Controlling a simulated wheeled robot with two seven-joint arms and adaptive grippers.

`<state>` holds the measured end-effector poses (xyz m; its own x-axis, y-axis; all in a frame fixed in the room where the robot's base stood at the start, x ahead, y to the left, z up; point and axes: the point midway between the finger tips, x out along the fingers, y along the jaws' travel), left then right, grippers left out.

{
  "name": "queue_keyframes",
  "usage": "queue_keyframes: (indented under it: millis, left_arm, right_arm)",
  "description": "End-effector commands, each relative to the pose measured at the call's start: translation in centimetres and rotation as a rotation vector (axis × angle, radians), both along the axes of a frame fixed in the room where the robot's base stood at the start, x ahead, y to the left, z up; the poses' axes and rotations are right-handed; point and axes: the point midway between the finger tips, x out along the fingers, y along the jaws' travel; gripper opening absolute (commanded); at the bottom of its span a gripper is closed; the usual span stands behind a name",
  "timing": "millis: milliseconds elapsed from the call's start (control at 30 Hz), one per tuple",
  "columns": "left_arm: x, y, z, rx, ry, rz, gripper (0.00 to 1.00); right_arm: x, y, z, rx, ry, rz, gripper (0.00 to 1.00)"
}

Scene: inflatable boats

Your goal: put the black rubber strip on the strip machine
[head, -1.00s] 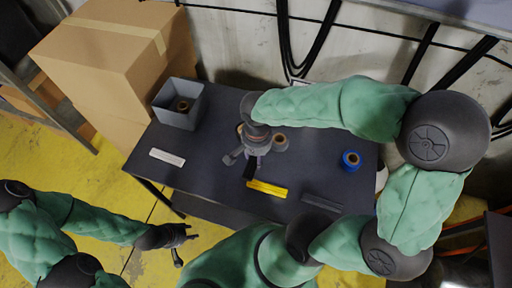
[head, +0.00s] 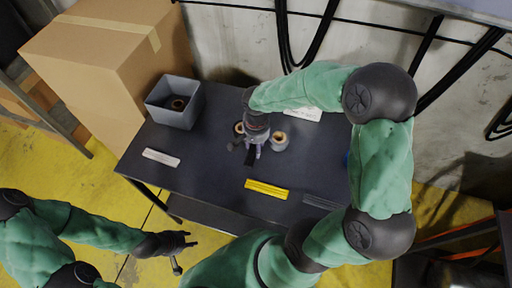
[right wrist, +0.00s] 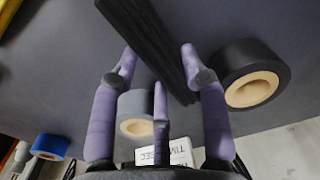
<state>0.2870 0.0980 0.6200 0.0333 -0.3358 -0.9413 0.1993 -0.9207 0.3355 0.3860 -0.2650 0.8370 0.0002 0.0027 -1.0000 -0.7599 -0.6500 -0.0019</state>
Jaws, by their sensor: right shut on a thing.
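The black rubber strip (right wrist: 150,45) is between the fingers of my right gripper (right wrist: 160,65) in the right wrist view. It extends past the fingertips. In the head view the right gripper (head: 255,145) is over the middle of the table, shut on the strip, whose dark end (head: 249,158) shows below the fingers. My left gripper (head: 184,252) is open and empty, off the table's front left. I cannot tell which thing is the strip machine; a white box with lettering (right wrist: 165,152) shows partly in the wrist view and behind my right arm in the head view (head: 302,113).
On the dark table (head: 215,160) lie a white strip (head: 161,157), a yellow strip (head: 266,190) and a dark grey strip (head: 320,202). A grey roll (head: 279,141) and a black roll (right wrist: 250,85) flank the gripper. A blue roll (right wrist: 50,147) and a grey bin (head: 174,104) stand farther off.

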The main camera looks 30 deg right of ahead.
Motion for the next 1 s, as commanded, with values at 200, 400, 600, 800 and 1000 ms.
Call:
queue_keyframes:
  millis: [200,400,600,800,1000]
  left_arm:
    - [0.0,0.0,-0.1,0.0,0.0,0.0,0.4]
    - [0.0,0.0,-0.5,0.0,0.0,0.0,0.4]
    - [0.0,0.0,-0.4,0.0,0.0,0.0,0.4]
    - [0.0,0.0,-0.4,0.0,0.0,0.0,0.4]
    - [0.0,0.0,0.3,0.0,0.0,0.0,0.4]
  right_arm:
    - [0.1,0.0,-0.2,0.0,-0.003,-0.001,0.04]
    - [0.1,0.0,-0.6,0.0,-0.003,-0.001,0.04]
    - [0.1,0.0,-0.6,-0.001,-0.002,-0.001,0.68]
    - [0.1,0.0,-0.5,-0.001,-0.002,-0.001,0.68]
    - [0.1,0.0,0.6,-0.001,-0.005,-0.001,0.68]
